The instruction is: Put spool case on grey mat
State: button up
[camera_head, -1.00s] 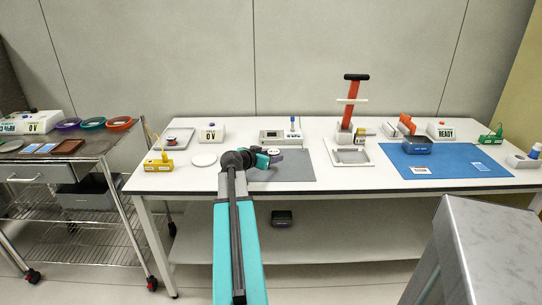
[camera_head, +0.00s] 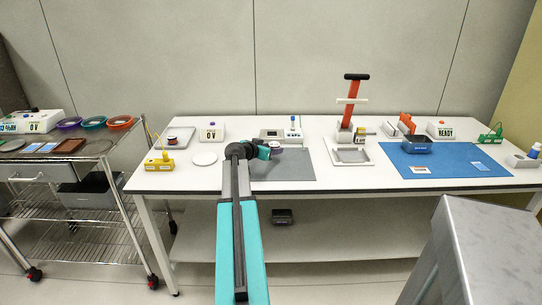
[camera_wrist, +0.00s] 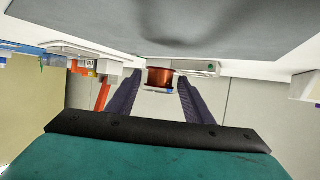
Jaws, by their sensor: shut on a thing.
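The spool case (camera_head: 276,145) shows at my gripper's tip in the head view, small, with a pale top and a dark reddish side. The mat also fills the upper wrist view (camera_wrist: 235,22). I cannot tell whether the case touches the mat.
Behind the mat stands a white device (camera_head: 272,135) with a blue-topped part, close to my gripper. A white disc (camera_head: 205,159) lies left of the mat. To the right stand a press with a red lever (camera_head: 351,105) and a blue mat (camera_head: 445,165). The mat's right half is clear.

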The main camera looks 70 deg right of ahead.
jog(key=shift+w+d, duration=0.15)
jog(key=shift+d, duration=0.35)
jog(key=shift+a+f+p, duration=0.1)
jog(key=shift+f+p, duration=0.3)
jog(key=shift+f, duration=1.4)
jog(key=shift+f, duration=0.1)
jog(key=o, duration=1.1)
jog(key=shift+o, duration=0.2)
